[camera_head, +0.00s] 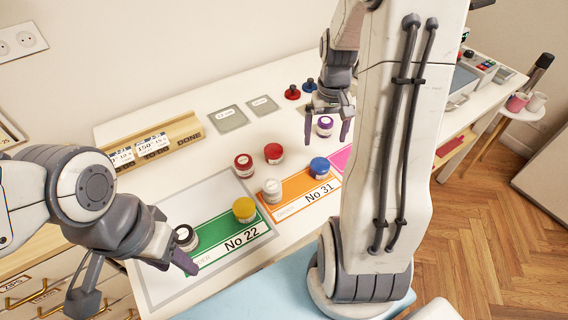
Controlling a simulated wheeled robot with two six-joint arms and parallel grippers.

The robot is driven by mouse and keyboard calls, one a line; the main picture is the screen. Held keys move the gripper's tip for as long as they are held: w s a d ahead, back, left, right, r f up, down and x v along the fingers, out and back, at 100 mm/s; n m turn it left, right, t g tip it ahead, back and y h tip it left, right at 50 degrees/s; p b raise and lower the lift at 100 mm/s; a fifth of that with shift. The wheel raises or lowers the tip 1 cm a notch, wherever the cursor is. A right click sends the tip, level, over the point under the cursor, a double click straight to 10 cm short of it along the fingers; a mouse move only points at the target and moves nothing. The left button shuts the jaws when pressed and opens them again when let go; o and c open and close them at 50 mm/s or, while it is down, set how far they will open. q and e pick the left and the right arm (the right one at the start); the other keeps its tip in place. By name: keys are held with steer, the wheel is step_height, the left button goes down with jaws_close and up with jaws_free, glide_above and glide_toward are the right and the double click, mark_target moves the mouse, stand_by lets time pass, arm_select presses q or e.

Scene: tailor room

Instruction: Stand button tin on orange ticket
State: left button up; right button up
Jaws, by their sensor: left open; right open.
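The orange ticket (285,208), marked No 31, lies on the table in the middle. A white tin (272,189) stands at its left part and a blue-lidded tin (319,167) at its right part. A yellow-lidded tin (244,209) stands on the green ticket (222,241), marked No 22. A dark-lidded tin (186,237) stands at that ticket's left end. My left gripper (174,243) is open by the dark-lidded tin. My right gripper (327,128) is open over a purple-lidded tin (325,126). I cannot tell which tin is the button tin.
Two red-lidded tins (273,152) (243,165) stand behind the orange ticket. A pink ticket (342,158) lies to its right, partly hidden by my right arm. A wooden rack (180,132) and grey cards (227,117) lie at the back.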

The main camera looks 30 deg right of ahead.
steer(key=s+a+r+n, duration=0.1)
steer(key=a+r+n, duration=0.15)
steer(key=a, duration=0.75)
steer(key=s+a+r+n, duration=0.2)
steer(key=a+n, duration=0.2)
steer(key=a, duration=0.6)
steer(key=s+a+r+n+y, duration=0.1)
steer(key=s+a+n, duration=0.4)
steer(key=s+a, duration=0.5)
steer(key=s, duration=0.3)
steer(key=shift+a+r, duration=0.15)
steer(key=shift+a, duration=0.25)
